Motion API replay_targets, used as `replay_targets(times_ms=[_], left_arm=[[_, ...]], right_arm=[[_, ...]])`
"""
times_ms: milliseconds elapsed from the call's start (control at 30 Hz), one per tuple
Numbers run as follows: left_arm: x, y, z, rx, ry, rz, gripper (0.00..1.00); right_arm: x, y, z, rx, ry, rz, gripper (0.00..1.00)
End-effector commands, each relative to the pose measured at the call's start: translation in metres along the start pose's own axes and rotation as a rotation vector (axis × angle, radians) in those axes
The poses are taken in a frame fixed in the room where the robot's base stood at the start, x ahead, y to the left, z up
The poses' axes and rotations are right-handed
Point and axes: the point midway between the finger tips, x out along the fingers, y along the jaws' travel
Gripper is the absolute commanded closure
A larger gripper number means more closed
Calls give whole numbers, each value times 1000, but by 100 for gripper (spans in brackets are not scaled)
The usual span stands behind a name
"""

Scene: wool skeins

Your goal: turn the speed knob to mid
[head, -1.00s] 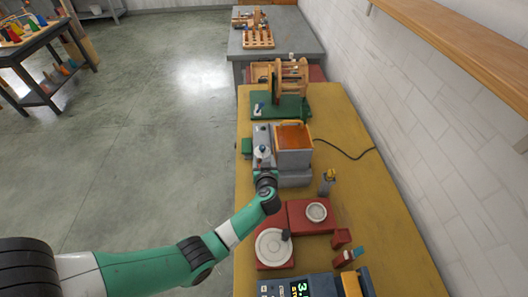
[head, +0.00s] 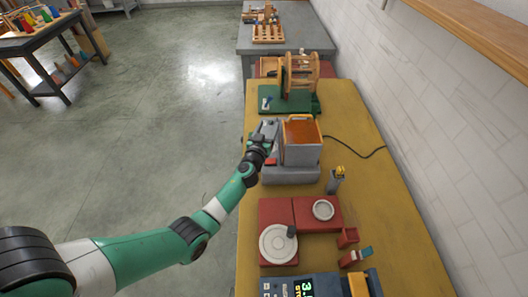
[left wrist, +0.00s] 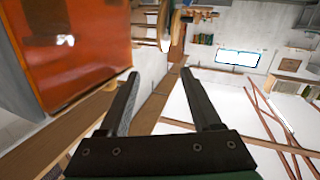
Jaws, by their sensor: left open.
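A grey machine (head: 290,174) with an orange-topped box (head: 302,134) stands on the yellow table. My left gripper (head: 268,130) is at its left side, beside the box, and covers much of that side in the head view. In the left wrist view the gripper (left wrist: 158,74) is open, with nothing between its fingers. The orange surface (left wrist: 75,45) fills the left of that view. I cannot make out the speed knob; if it is on the machine's left side, my gripper hides it. My right gripper is not in view.
Nearer on the yellow table (head: 390,240) are a red device with round white discs (head: 278,244), a blue unit with a green display (head: 300,287) and a small grey post (head: 335,181). A cable (head: 355,153) runs right.

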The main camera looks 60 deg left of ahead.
Motion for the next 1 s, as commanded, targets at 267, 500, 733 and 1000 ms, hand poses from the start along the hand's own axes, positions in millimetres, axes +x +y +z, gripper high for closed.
replay_targets(times_ms=[267,500,733,1000], left_arm=[[9,-65,27,64,138,455,35],[-48,-118,74,143,40,789,35],[-67,-127,82,156,-2,865,35],[-48,-103,87,158,0,869,35]], right_arm=[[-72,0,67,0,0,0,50],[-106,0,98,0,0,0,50],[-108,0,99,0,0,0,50],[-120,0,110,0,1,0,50]])
